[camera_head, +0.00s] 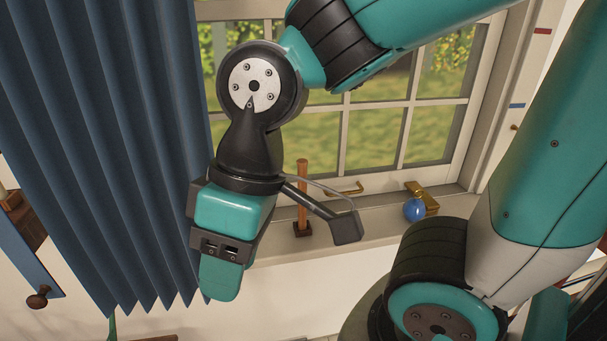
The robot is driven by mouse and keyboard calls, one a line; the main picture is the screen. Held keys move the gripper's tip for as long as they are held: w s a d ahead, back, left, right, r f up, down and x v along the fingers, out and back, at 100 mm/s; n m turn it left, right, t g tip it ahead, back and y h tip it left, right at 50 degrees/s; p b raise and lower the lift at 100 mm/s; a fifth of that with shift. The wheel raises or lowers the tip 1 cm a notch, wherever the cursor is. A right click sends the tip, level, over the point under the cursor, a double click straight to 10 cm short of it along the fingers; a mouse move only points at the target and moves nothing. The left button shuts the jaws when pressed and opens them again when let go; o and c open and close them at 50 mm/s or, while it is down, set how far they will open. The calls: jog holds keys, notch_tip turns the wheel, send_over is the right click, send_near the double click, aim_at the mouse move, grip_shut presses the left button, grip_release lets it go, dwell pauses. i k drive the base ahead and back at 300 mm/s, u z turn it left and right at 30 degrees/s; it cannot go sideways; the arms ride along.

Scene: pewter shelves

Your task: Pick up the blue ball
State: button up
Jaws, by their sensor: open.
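The blue ball (413,210) is small and shiny. It rests on the pale window sill at the right, just in front of a brass window fitting. My gripper (220,278) hangs in front of the sill and the curtain, well to the left of the ball and apart from it. It is open, though its fingers overlap from this angle and the gap between them is hidden. No object shows in it.
A hammer (302,195) stands head-down on the sill (375,232) between my gripper and the ball. A brass window handle (345,189) is behind. A blue curtain (110,130) hangs at left. A blue drawer front with a knob (38,298) is lower left.

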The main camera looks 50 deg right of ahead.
aim_at(414, 210)
jog(key=z, duration=3.35)
jog(key=k, duration=1.3)
jog(key=u, duration=2.05)
